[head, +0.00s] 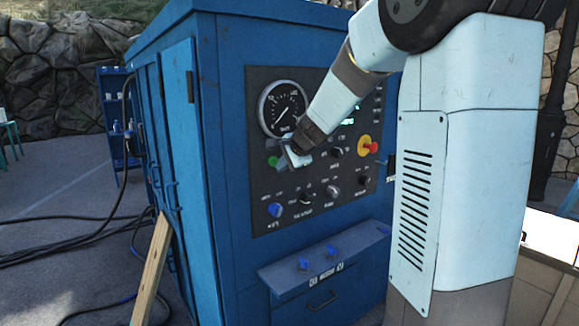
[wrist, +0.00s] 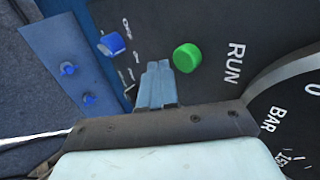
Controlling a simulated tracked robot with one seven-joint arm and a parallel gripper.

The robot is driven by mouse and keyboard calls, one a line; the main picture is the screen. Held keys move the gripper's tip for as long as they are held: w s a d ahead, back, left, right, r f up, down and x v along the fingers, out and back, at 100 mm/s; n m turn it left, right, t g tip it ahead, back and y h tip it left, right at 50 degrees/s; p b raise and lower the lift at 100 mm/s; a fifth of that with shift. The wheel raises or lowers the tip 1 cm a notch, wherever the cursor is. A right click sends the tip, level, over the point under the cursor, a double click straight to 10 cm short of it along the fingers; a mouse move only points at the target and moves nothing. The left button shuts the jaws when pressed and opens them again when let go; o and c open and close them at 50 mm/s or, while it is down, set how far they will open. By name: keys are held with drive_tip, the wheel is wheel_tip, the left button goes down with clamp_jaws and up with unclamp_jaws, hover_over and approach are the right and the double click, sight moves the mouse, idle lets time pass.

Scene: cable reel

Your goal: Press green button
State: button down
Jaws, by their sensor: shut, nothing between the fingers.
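The green button (wrist: 187,57) is a round knob on a dark control panel, beside the label RUN in the wrist view. In the head view the green button (head: 273,161) shows just left of my gripper, below the round gauge. My gripper (wrist: 158,70) is shut and empty, its fingertips close to the panel and just left of the button in the wrist view. Whether the fingertips touch the panel cannot be told. In the head view my gripper (head: 290,160) is partly hidden by my wrist.
The panel (head: 262,190) on the blue cabinet (head: 225,150) also carries a pressure gauge (head: 283,108), a red emergency knob (head: 367,146) on yellow, a blue knob (head: 275,210) and several black knobs. A ledge (head: 325,258) juts out below. A wooden plank (head: 152,270) leans at left, near cables.

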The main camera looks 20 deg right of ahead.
sight(274, 161)
drive_tip(key=shift+w+a, duration=0.2)
drive_tip(key=shift+w, duration=0.3)
drive_tip(key=shift+w+a+r, duration=0.15)
drive_tip(key=shift+w+a, duration=0.05)
drive_tip(key=shift+w, duration=0.2)
drive_tip(key=shift+w+a+r, duration=0.15)
drive_tip(key=shift+w, duration=0.2)
